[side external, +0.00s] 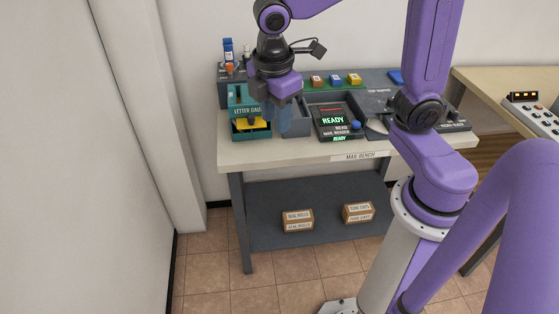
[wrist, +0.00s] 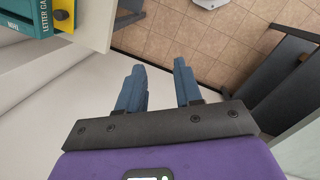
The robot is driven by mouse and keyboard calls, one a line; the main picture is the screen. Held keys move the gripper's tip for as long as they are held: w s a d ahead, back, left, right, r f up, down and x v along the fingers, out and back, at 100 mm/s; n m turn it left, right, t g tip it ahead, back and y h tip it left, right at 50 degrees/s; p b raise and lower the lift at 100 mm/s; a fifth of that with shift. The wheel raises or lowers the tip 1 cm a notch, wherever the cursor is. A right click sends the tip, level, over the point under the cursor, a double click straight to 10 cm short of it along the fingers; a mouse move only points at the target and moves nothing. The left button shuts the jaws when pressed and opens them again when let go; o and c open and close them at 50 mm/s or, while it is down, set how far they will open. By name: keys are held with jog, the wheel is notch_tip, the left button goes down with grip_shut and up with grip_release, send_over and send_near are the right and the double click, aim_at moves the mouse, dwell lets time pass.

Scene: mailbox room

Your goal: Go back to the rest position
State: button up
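My gripper (side external: 277,125) hangs fingers-down at the left end of the mail bench (side external: 290,152), in front of the teal letter gauge (side external: 240,112). In the wrist view my gripper (wrist: 159,72) shows its two blue fingers apart, with nothing between them. The letter gauge (wrist: 40,25) is at the upper left there, off to the side of the fingers. In the side view the fingers partly cover the letter gauge and a grey tray (side external: 297,129). I cannot tell how high the fingertips are above the bench.
A black reader (side external: 333,119) with a green READY display stands right of the tray. Yellow, blue and brown blocks line the back. Two boxes (side external: 298,220) (side external: 358,213) lie on the lower shelf. A wooden table (side external: 490,82) with a control panel is at right. A wall is at left.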

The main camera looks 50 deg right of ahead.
jog(key=s+d+f+m+y, duration=0.1)
jog(key=s+d+f, duration=0.1)
jog(key=s, duration=0.6)
jog(key=s+d+f+m, duration=0.1)
jog(key=s+d, duration=0.1)
jog(key=s, duration=0.6)
jog(key=shift+f+m+g+y, duration=0.3)
jog(key=shift+f+y, duration=0.1)
